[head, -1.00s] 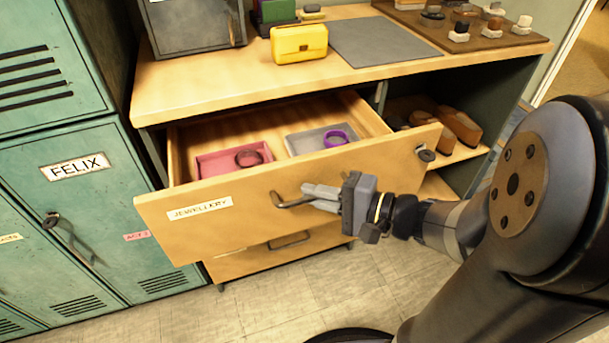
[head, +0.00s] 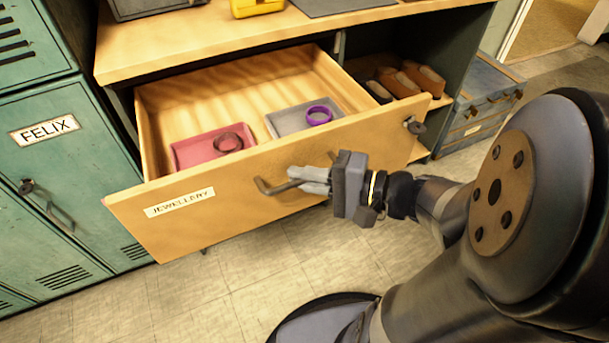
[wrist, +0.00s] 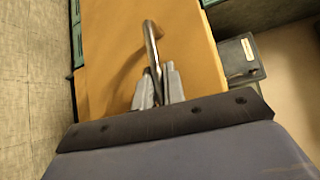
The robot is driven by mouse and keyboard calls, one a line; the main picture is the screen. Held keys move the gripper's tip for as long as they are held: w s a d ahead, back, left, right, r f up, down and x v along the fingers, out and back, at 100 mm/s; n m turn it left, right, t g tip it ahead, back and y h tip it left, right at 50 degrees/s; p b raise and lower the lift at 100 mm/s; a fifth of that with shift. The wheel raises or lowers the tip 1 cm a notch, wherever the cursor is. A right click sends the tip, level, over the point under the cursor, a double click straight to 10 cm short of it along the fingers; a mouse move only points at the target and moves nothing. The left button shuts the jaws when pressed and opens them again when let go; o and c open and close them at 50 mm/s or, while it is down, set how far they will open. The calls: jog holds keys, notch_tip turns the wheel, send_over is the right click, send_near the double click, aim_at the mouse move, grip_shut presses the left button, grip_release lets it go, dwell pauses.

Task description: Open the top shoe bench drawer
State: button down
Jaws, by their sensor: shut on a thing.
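The top shoe bench drawer (head: 240,215), labelled "JEWELLERY", stands pulled well out of the wooden bench. Its dark bar handle (head: 275,188) is on the front panel. My gripper (head: 305,180) is shut on this handle. In the wrist view the handle (wrist: 151,45) runs down between my two grey fingers (wrist: 157,88). Inside the drawer are a pink tray (head: 190,154) with a dark bracelet (head: 228,142) and a grey tray (head: 288,122) with a purple bracelet (head: 318,115).
Teal lockers (head: 60,170) stand close on the left. A key-like fitting (head: 415,126) sticks out at the drawer front's right end. Brown shoes (head: 410,80) sit on a shelf right of the drawer. A blue chest (head: 480,105) stands further right. The floor in front is open.

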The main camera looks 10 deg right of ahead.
jog(key=c, duration=1.8)
grip_release()
jog(key=shift+o, duration=0.2)
jog(key=p+v, duration=0.1)
jog(key=v, duration=0.9)
jog(key=shift+s+d, duration=0.2)
jog(key=shift+d, duration=0.15)
jog(key=shift+b+x, duration=0.5)
jog(key=shift+x, duration=4.9)
